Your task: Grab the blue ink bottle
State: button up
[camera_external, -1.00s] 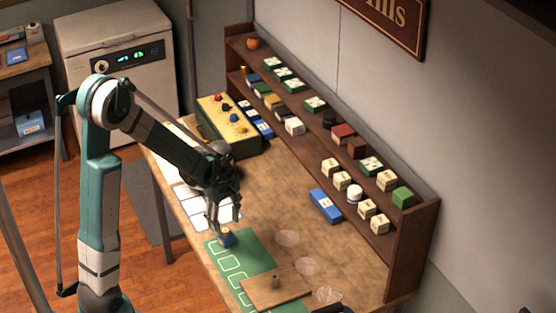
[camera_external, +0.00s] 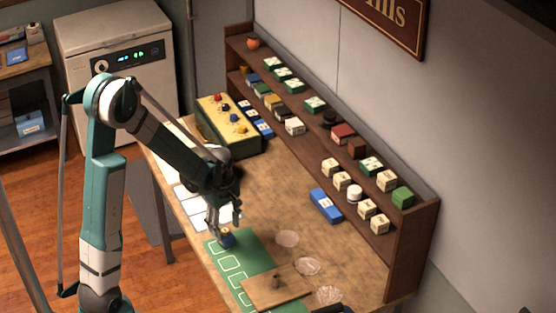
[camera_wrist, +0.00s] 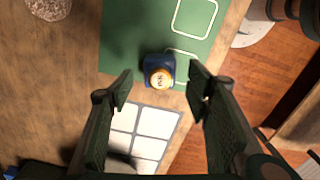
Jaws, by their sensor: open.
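The blue ink bottle (camera_wrist: 158,70) has a gold cap with lettering and stands upright at the edge of the green mat (camera_wrist: 120,40). In the external view the bottle (camera_external: 227,240) is small and sits just under my gripper (camera_external: 224,230). In the wrist view my gripper (camera_wrist: 160,92) is open, with a finger on each side and the bottle a little beyond the fingertips, between their lines. I cannot tell from the external view whether a finger touches it.
A wooden board (camera_external: 278,290) lies on the mat's near end. White cards (camera_external: 190,205) lie left of the mat. Clear round dishes (camera_external: 287,239) and a blue box (camera_external: 326,205) are to the right. A shelf (camera_external: 410,235) with several small boxes lines the wall.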

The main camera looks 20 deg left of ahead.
aim_at(225, 230)
jog(key=shift+a+f, duration=0.1)
jog(key=shift+f, duration=2.5)
jog(key=shift+c, duration=0.3)
jog(key=c, duration=0.9)
